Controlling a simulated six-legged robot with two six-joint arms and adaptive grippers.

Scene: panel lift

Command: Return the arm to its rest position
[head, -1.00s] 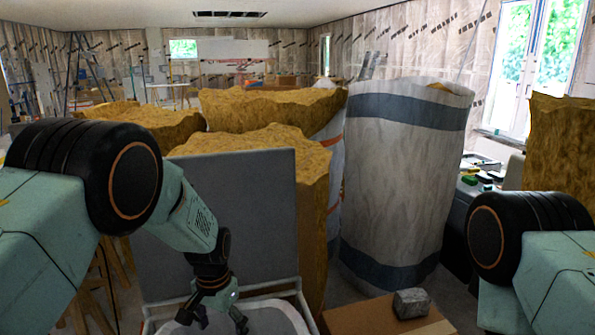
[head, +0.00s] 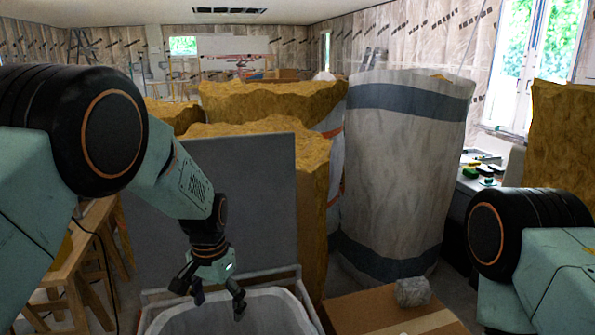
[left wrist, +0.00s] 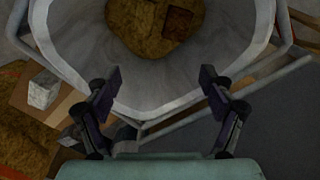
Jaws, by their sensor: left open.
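In the left wrist view the two dark fingers (left wrist: 160,85) stand wide apart over the tub's pale rim (left wrist: 160,110), and a brown lump (left wrist: 150,25) lies inside the tub. The right arm shows only as a black joint and pale green link at the right edge; its gripper is outside the views.
A cardboard box (head: 400,315) with a grey stone block (head: 412,291) on it stands right of the tub. A tall wrapped roll (head: 400,170) and yellow insulation blocks (head: 312,170) stand behind. Wooden trestles (head: 85,260) are at the left.

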